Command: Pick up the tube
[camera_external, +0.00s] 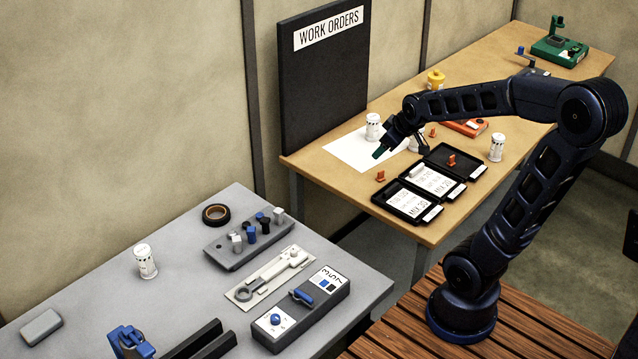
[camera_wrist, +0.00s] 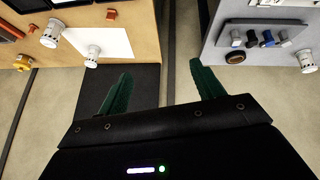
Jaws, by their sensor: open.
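Several white labelled cylinders are in view, and I cannot tell which one is the tube. One white cylinder (camera_external: 372,127) stands upright on a white sheet (camera_external: 352,152) on the wooden table; in the wrist view a white cylinder (camera_wrist: 92,56) is on the sheet. Another cylinder (camera_external: 497,147) stands near the table's right edge. A further cylinder (camera_external: 145,261) stands on the grey table. My gripper (camera_external: 381,151) has green fingers and hangs over the sheet area. In the wrist view my gripper (camera_wrist: 162,82) is open, with nothing between the fingers.
Black trays with labels (camera_external: 408,203) lie at the wooden table's front, with small orange clips (camera_external: 381,176) nearby. A dark "WORK ORDERS" board (camera_external: 322,85) rises behind. The grey table holds a peg block (camera_external: 232,254), a dark ring (camera_external: 216,215) and a control box (camera_external: 322,301).

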